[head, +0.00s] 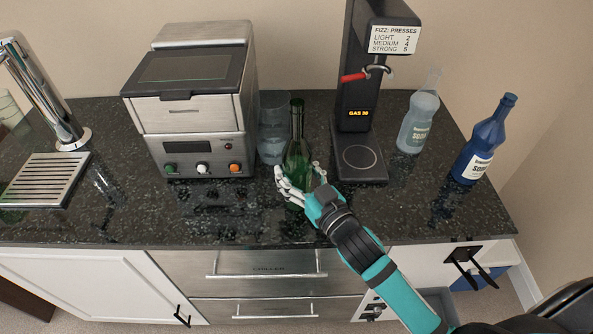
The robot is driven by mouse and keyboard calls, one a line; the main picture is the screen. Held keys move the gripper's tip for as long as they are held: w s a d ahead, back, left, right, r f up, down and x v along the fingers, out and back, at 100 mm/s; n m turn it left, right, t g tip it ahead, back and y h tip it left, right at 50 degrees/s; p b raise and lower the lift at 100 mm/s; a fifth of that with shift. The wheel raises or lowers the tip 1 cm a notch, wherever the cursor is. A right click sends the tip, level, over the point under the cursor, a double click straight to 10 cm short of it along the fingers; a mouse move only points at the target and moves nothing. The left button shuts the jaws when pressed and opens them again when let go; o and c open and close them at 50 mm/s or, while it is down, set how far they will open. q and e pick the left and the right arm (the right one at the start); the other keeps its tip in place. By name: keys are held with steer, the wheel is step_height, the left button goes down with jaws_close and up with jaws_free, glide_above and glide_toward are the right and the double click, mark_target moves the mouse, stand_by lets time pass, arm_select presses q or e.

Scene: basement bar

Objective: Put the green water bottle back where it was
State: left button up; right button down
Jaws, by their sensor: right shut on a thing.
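The green bottle (298,150) stands upright over the dark counter between the silver machine and the black soda maker. My right gripper (298,185) is shut around the bottle's lower body, with its fingers on both sides. Whether the bottle's base touches the counter is hidden by the gripper. My left gripper is not in the head view.
A clear glass vessel (273,128) stands just behind and left of the bottle. The silver machine (192,130) is at left, and the soda maker (358,130) is at right. A clear bottle (418,122) and a blue bottle (483,142) stand farther right. The front counter strip is clear.

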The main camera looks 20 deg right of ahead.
steer(key=c, duration=0.8)
jaws_free()
steer(key=shift+f, duration=0.1)
steer(key=o, duration=0.5)
steer(key=shift+c, duration=0.2)
steer(key=shift+r, duration=0.25)
steer(key=b+v, duration=0.2)
steer(key=v, duration=1)
steer(key=shift+b, duration=0.35)
steer(key=shift+f, duration=0.1)
